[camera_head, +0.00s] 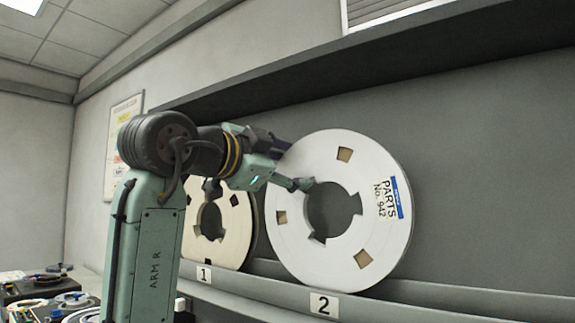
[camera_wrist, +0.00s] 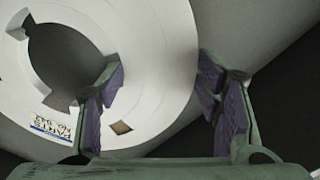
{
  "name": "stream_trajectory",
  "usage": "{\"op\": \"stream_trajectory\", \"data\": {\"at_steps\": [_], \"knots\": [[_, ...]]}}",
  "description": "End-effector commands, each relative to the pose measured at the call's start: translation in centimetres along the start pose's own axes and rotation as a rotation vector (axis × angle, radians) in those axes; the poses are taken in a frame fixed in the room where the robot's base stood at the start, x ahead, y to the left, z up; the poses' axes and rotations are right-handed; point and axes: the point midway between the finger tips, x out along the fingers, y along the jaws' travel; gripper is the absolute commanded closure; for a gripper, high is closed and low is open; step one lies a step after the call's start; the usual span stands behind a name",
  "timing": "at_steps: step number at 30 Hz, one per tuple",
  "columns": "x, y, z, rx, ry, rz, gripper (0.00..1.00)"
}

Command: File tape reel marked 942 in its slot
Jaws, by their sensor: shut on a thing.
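A cream reel (camera_head: 236,222) stands above the number 1 plate (camera_head: 204,274), partly hidden by my arm. The shelf rail (camera_head: 450,300) runs on empty to the right. A dark ledge (camera_head: 450,62) overhangs above. A cluttered table (camera_head: 50,295) is at lower left.

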Motion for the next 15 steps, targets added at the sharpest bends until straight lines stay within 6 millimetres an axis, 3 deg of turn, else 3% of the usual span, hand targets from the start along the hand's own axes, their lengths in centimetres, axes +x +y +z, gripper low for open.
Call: {"op": "stream_trajectory", "data": {"at_steps": [15], "knots": [[-0.07, 0.29, 0.18, 0.0, 0.003, -0.004, 0.91]]}}
